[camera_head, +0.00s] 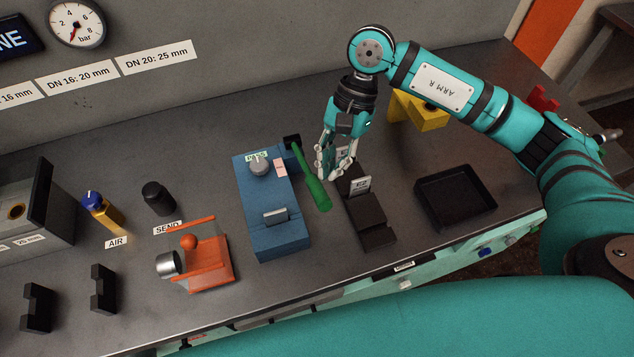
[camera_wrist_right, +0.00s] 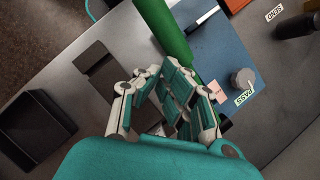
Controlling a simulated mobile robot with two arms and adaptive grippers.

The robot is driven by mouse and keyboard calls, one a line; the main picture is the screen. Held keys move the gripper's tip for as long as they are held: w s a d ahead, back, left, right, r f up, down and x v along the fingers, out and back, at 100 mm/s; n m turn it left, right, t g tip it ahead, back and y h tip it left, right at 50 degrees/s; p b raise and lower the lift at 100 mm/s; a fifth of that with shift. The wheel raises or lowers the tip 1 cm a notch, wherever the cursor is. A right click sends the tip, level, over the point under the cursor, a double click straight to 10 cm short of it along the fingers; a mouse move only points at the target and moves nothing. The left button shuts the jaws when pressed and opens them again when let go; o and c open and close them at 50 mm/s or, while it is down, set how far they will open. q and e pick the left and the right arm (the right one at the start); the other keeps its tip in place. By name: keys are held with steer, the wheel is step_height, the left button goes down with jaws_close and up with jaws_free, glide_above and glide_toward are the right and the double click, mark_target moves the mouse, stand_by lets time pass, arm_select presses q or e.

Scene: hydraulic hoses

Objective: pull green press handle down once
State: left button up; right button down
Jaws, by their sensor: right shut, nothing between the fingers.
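The green press handle (camera_head: 312,182) is a thick bar on the right side of the blue press (camera_head: 268,205). It runs from a black pivot (camera_head: 292,141) toward the front edge of the bench. My right gripper (camera_head: 322,176) is shut and empty, just right of the handle in the head view. I cannot tell whether fingers and handle touch. My left gripper is not in view.
A black stepped stand (camera_head: 368,212) with a label is right of the handle. A black tray (camera_head: 455,196) and a yellow block (camera_head: 424,112) are farther right. An orange fixture (camera_head: 205,262) stands left of the press. Bench between is clear.

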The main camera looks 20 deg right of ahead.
steer(key=v, duration=1.2)
stand_by(0.5)
